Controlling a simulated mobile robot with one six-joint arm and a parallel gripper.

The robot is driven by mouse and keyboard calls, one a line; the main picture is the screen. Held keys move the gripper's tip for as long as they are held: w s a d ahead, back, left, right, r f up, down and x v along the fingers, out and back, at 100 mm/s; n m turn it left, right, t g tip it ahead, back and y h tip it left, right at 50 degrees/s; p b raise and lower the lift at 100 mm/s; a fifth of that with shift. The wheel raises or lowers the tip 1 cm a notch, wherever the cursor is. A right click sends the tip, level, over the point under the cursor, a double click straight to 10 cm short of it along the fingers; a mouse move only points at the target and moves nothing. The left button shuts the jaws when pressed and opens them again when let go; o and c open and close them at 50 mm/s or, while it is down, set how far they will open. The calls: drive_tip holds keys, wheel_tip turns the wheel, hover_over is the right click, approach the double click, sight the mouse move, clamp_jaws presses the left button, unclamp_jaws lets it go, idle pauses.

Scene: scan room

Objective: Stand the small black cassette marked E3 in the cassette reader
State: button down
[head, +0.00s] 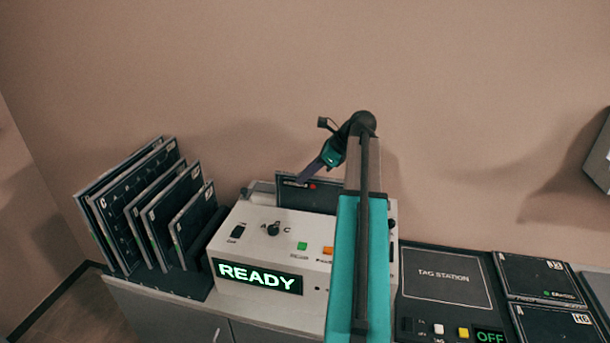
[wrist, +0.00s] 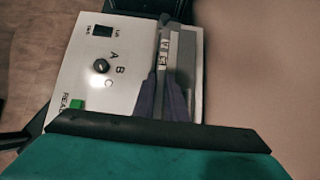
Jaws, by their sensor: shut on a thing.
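The cassette reader (head: 262,232) is a pale box with knobs, buttons and a lit green READY display. It also shows in the wrist view (wrist: 78,75). A small black cassette (head: 300,196) stands upright at the reader's back, its lower part hidden behind the pale front. In the wrist view the cassette (wrist: 172,38) is a dark strip along the slot, with a white label too small to read surely. My gripper (head: 300,180) reaches down to its top edge and is shut on it; the purple fingers also show in the wrist view (wrist: 163,80). Whether it rests on the slot floor is hidden.
A rack (head: 197,287) with several dark cassettes of different sizes stands to the left. A tag station (head: 445,277) showing OFF lies to the right, beside flat cassettes marked 13 (head: 540,278) and H6 (head: 555,325). My arm hides the reader's right part. The wall is close behind.

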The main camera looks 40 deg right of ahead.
drive_tip(key=shift+f+b, duration=0.45)
drive_tip(key=shift+f, duration=0.7)
drive_tip(key=c, duration=1.7)
unclamp_jaws()
drive_tip(key=b+v, duration=0.3)
drive_tip(key=v, duration=1.1)
drive_tip(key=shift+f, duration=0.15)
drive_tip(key=shift+r+p, duration=1.75)
drive_tip(key=shift+r, duration=1.3)
